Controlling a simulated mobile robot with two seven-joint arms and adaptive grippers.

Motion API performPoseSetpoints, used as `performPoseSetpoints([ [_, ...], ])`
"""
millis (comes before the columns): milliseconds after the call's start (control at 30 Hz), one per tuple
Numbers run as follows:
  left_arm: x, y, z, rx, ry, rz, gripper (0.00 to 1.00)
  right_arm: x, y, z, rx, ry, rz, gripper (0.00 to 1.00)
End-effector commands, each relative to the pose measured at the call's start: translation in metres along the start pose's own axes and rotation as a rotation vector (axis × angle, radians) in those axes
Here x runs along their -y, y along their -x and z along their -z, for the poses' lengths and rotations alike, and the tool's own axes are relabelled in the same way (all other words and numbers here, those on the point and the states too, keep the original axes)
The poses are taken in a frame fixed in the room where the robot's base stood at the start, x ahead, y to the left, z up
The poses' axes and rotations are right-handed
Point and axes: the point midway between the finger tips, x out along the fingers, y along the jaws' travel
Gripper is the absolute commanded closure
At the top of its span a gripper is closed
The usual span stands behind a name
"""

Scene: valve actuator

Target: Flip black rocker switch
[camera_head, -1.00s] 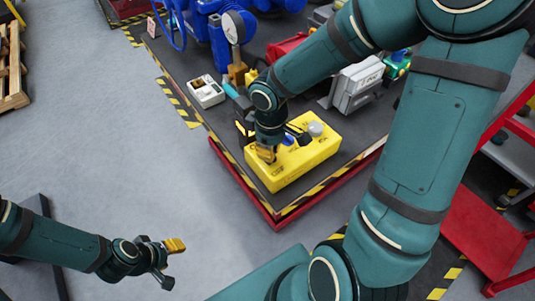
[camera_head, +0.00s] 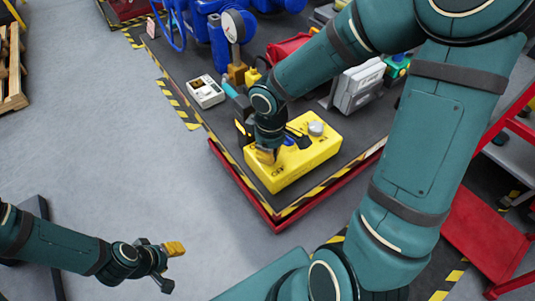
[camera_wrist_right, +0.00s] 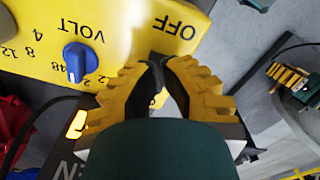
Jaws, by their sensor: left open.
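The yellow control box (camera_head: 312,159) lies on the dark bench near its front corner. In the right wrist view its yellow face (camera_wrist_right: 115,20) shows upside-down VOLT and OFF lettering and a blue knob (camera_wrist_right: 78,58). My right gripper (camera_head: 266,157) is at the box's left end. In the right wrist view its fingertips (camera_wrist_right: 158,62) come together just below the OFF lettering, and look shut. I cannot make out the black rocker switch; the fingers cover that area. I cannot tell whether they touch it. My left gripper (camera_head: 171,266) is open and empty over the floor, away from the box.
A white device (camera_head: 206,91) and a gauge (camera_head: 238,25) stand behind the box on the bench. A grey case (camera_head: 358,87) is to its right. The bench has a striped edge (camera_head: 305,199) with red below. Bare floor (camera_head: 110,150) lies left.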

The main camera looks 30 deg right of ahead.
Motion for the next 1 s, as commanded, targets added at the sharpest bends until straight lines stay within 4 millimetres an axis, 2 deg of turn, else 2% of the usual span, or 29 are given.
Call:
performPoseSetpoints([
  [667,0.003,-0.008,-0.001,0.000,0.000,0.000,0.53,0.000,-0.010,0.000,0.000,0.000,0.000,1.00],
  [833,0.002,-0.005,-0.001,0.000,0.000,0.000,0.53,0.000,-0.007,0.000,0.000,0.000,0.000,1.00],
  [1000,-0.001,0.004,0.000,0.000,0.000,0.000,0.53,0.000,0.005,0.000,0.000,0.000,0.000,1.00],
])
